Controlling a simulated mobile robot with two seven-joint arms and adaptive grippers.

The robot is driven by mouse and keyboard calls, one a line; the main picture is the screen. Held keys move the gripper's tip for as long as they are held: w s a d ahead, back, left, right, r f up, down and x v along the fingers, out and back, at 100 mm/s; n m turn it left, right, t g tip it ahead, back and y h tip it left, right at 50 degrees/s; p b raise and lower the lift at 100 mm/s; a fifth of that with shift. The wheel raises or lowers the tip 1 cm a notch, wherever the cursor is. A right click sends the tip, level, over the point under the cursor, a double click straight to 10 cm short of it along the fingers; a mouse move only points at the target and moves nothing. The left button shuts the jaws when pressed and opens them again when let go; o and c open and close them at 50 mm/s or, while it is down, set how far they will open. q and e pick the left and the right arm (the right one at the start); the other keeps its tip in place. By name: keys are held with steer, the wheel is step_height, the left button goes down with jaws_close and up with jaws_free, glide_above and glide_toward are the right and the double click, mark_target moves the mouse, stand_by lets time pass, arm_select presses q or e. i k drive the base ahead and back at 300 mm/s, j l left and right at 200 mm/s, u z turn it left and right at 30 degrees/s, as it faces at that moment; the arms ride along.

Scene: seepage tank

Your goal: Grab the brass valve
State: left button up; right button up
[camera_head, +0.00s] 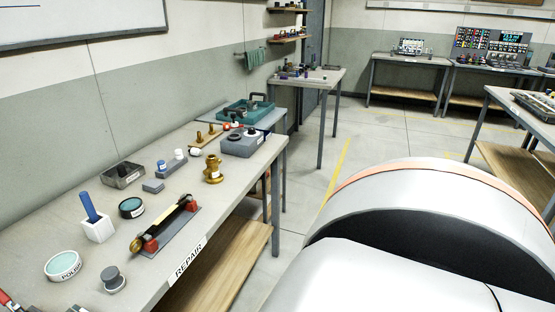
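The brass valve (213,170) stands upright on the grey repair bench (232,215), near its front edge and toward the far end. It looks gold-coloured, with a wider base and a narrower top, and nothing covers it. Neither of my grippers shows in the head view.
Left of the valve, a dark rod with brass ends (165,226) rests on red supports. Behind it are a grey box (243,142) and a wooden board with brass pegs (203,136). A polish tin (62,265) and a white holder (96,228) stand nearer. My large white body part fills the lower right.

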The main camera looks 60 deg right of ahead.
mark_target(213, 175)
steer(key=l+z, duration=0.1)
steer(key=z, duration=1.4)
